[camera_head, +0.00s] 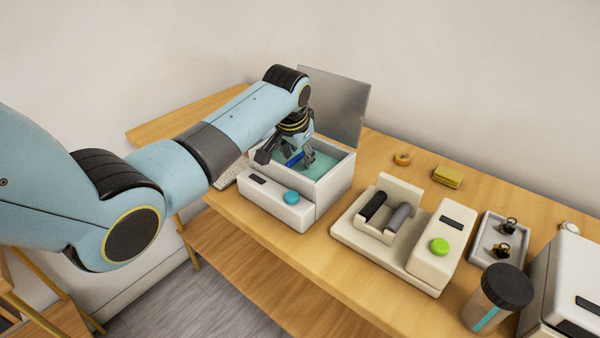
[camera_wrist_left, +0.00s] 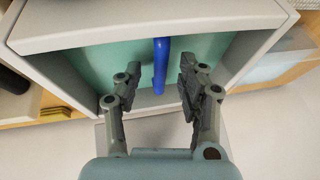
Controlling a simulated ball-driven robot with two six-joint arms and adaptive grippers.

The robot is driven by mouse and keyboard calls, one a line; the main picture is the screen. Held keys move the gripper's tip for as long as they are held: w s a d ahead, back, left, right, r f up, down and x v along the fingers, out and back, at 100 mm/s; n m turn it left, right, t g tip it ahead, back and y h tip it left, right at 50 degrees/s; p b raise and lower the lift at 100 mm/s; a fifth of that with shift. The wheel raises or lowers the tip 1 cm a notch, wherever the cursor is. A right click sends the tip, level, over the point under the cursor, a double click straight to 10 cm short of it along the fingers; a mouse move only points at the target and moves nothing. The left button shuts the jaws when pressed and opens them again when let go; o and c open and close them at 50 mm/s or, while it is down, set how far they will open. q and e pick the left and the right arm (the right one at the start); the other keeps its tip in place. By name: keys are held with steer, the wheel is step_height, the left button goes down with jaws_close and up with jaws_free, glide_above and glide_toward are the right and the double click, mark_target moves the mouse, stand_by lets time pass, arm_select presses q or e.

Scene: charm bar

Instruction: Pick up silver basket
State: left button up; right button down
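My left gripper (camera_head: 289,160) reaches down into the open top of a white box-shaped machine (camera_head: 333,182) with a teal inside. In the left wrist view the gripper (camera_wrist_left: 153,105) is open, with a finger on either side of a blue bar (camera_wrist_left: 160,66). The bar looks like a handle inside the machine and also shows in the head view (camera_head: 295,158). It appears free, not clamped. I cannot make out a silver basket body; the arm and machine walls hide much of the inside. My right gripper is out of view.
The machine's metal lid (camera_head: 336,102) stands raised behind. A pale gridded item (camera_head: 231,172) lies left of it. To the right are a roller machine (camera_head: 390,230), a tray (camera_head: 489,252) with small dark items, a dark-lidded cup (camera_head: 498,298) and yellow pads (camera_head: 447,176).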

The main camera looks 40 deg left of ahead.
arm_select(q)
steer(key=shift+c, duration=0.4)
jaws_close()
steer(key=shift+r, duration=0.15)
